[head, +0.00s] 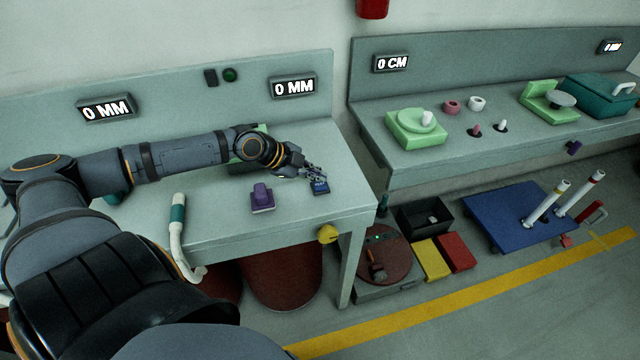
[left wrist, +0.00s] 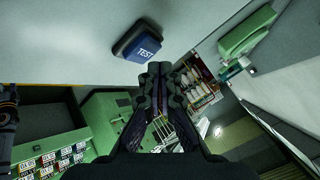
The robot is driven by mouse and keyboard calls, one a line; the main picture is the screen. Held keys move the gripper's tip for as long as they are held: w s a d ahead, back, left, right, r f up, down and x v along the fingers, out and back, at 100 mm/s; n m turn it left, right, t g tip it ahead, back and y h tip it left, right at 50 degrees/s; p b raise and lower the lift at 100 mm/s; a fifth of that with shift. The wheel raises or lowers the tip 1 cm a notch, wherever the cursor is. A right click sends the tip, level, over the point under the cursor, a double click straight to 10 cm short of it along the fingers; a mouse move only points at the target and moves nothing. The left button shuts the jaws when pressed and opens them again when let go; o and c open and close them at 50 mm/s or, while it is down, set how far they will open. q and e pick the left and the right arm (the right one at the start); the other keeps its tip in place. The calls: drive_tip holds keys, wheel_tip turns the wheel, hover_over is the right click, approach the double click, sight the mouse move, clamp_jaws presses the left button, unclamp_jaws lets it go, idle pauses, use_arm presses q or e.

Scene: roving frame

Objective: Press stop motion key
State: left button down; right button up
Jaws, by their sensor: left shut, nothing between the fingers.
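A small dark blue key block (head: 319,187) lies on the left bench near its right end. In the left wrist view the blue block (left wrist: 138,42) reads "TEST". No key with a stop motion label is legible. My left gripper (head: 318,172) is shut and empty, just behind and above the blue block in the head view. In the left wrist view the closed fingertips (left wrist: 159,68) are just below and right of the block; contact cannot be told. My right gripper is out of view.
A purple block with a knob (head: 262,198) stands left of the key. A white-and-teal handle (head: 178,222) and a yellow knob (head: 328,234) are at the bench front. A green round button (head: 230,75) is on the back panel. Floor crates lie right.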

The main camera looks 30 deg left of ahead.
sight(317, 185)
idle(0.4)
use_arm(q)
drive_tip(key=shift+f, duration=0.4)
drive_tip(key=shift+f+b, duration=0.4)
drive_tip(key=shift+b, duration=0.2)
idle(0.6)
drive_tip(key=shift+r+p, duration=0.85)
drive_tip(key=shift+p, duration=0.1)
wheel_tip(317, 185, up, 5)
drive_tip(key=p, duration=0.5)
drive_tip(key=shift+r+p, duration=0.1)
drive_tip(key=shift+p, duration=0.2)
